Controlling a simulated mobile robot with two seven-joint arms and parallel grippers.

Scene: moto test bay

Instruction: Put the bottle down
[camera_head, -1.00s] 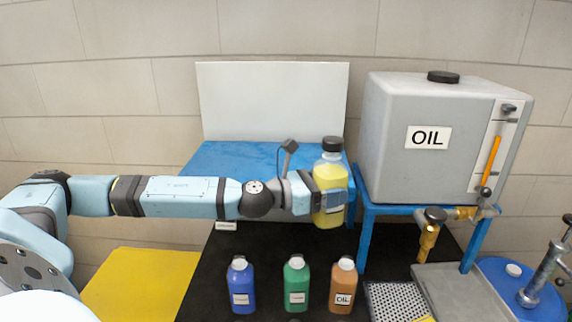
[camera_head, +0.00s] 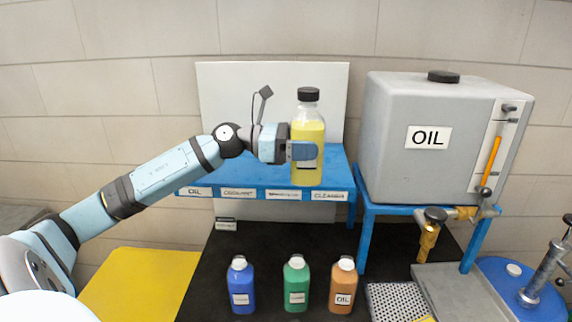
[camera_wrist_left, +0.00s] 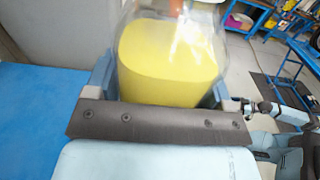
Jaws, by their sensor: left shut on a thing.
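A clear bottle (camera_head: 308,133) with yellow liquid and a black cap is upright at the right part of the blue shelf (camera_head: 240,170). My left gripper (camera_head: 303,151) is shut on the bottle, with a finger across its side. The bottle also fills the upper middle of the left wrist view (camera_wrist_left: 168,60), between the two fingers. In the head view its base is near the shelf's front edge; I cannot tell whether it touches the shelf.
The shelf front has several labels. Blue (camera_head: 241,287), green (camera_head: 297,286) and orange (camera_head: 343,287) bottles stand on the black mat (camera_head: 270,245) below. A grey oil tank (camera_head: 385,150) on a blue stand is at the right. The shelf's left part is clear.

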